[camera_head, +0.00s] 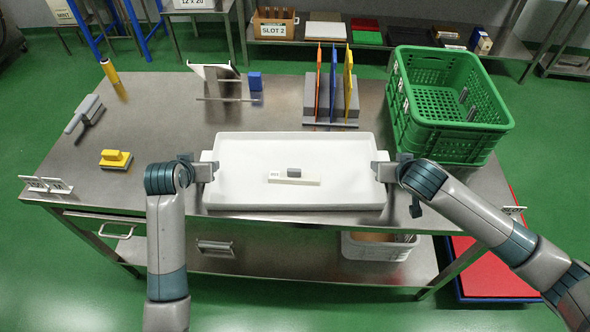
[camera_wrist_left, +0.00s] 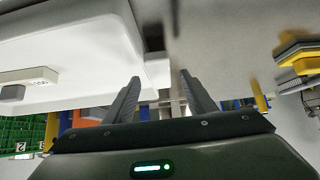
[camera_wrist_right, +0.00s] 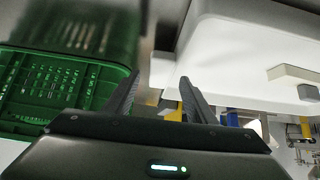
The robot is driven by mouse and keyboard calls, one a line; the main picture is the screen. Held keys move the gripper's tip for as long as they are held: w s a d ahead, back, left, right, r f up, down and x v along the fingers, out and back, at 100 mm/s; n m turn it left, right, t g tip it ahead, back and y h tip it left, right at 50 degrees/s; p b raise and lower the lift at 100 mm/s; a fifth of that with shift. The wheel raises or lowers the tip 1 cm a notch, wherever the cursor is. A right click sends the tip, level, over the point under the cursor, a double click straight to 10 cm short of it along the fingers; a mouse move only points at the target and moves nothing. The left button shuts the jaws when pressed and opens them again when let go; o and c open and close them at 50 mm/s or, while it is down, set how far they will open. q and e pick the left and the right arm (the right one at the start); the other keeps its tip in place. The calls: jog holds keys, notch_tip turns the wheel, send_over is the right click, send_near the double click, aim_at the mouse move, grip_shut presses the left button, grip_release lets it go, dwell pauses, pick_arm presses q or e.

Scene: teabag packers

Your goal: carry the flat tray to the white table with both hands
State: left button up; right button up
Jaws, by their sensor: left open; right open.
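The flat white tray (camera_head: 340,155) lies on the steel table, with a small white labelled block bearing a grey knob (camera_head: 293,177) in it. My left gripper (camera_head: 207,171) is at the tray's left end, by its tab handle. In the left wrist view its fingers (camera_wrist_left: 158,100) are apart, with the tray's handle (camera_wrist_left: 158,72) just beyond and between them. My right gripper (camera_head: 384,171) is at the tray's right end handle. In the right wrist view its fingers (camera_wrist_right: 157,98) are apart, with the handle (camera_wrist_right: 163,70) between or just past the tips. No white table is clearly seen.
A green crate (camera_head: 480,120) stands at the table's right, behind my right arm. A grey rack (camera_head: 318,115) with coloured boards stands behind the tray. A yellow block (camera_head: 116,158) and a grey brush-like tool (camera_head: 85,112) lie left. A shelf (camera_head: 400,50) stands at the back.

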pick_arm(q)
jog(key=shift+x, duration=1.75)
pick_arm(e)
jog(key=shift+x, duration=1.7)
pick_arm(q)
jog(key=shift+s, duration=0.1)
grip_shut()
pick_arm(e)
grip_shut()
jog(key=shift+r, duration=0.1)
